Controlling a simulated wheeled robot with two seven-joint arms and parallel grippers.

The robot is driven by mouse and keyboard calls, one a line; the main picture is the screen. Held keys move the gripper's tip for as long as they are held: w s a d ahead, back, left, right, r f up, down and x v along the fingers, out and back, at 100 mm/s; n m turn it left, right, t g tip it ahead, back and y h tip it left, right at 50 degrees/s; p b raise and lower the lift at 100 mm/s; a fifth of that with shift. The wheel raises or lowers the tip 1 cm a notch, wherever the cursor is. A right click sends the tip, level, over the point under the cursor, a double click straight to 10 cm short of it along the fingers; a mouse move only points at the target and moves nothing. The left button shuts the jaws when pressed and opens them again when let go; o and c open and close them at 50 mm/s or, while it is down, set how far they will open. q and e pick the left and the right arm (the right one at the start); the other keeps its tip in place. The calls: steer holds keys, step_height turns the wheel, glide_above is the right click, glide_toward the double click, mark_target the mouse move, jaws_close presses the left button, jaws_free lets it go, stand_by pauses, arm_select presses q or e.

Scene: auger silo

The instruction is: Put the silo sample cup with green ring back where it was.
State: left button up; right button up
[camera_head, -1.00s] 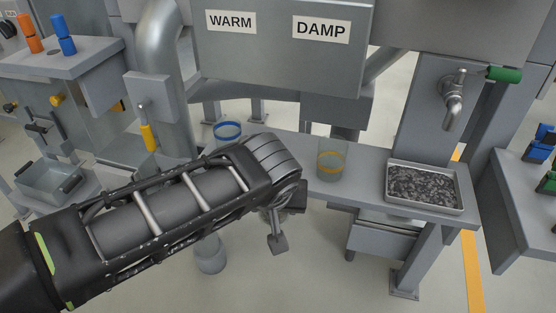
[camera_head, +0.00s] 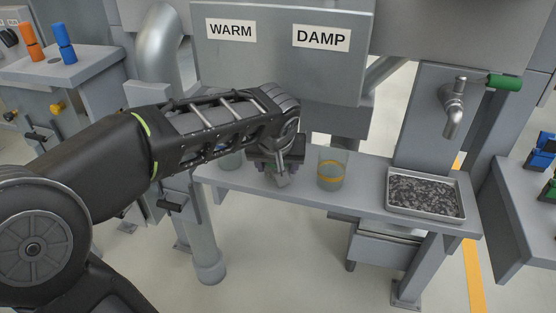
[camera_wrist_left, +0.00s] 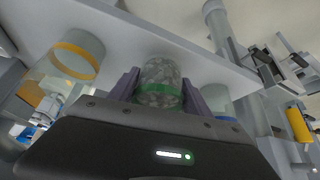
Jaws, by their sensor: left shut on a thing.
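The sample cup with the green ring (camera_wrist_left: 160,75) is clear and filled with grey grains. My left gripper (camera_wrist_left: 158,88) is shut on it, with one finger on each side. In the head view my left gripper (camera_head: 278,168) is over the grey shelf (camera_head: 300,192), between the cup with the yellow ring (camera_head: 331,170) and the cup with the blue ring (camera_head: 231,160). My wrist and fingers hide most of the held cup there. I cannot tell whether its base touches the shelf. My right gripper is not in view.
A metal tray of dark chips (camera_head: 425,196) sits at the shelf's right end, below a tap (camera_head: 453,105) with a green handle. The grey panel with the WARM and DAMP labels (camera_head: 280,65) hangs above the shelf. The yellow-ring and blue-ring cups stand close on either side.

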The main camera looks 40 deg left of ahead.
arm_select(q)
steer(key=w+a, duration=0.1)
steer(key=w+a+f, duration=0.1)
steer(key=w, duration=0.1)
steer(key=shift+s+d+f+b, duration=0.1)
steer(key=shift+f+b, duration=0.15)
steer(key=shift+b, duration=0.05)
steer(key=shift+f, duration=0.1)
steer(key=shift+f, duration=0.15)
steer(key=o, duration=1.6)
steer(key=shift+r, duration=0.35)
steer(key=p+v, duration=0.1)
steer(key=v, duration=0.6)
steer(key=shift+s+r+p, duration=0.1)
steer(key=shift+p, duration=0.25)
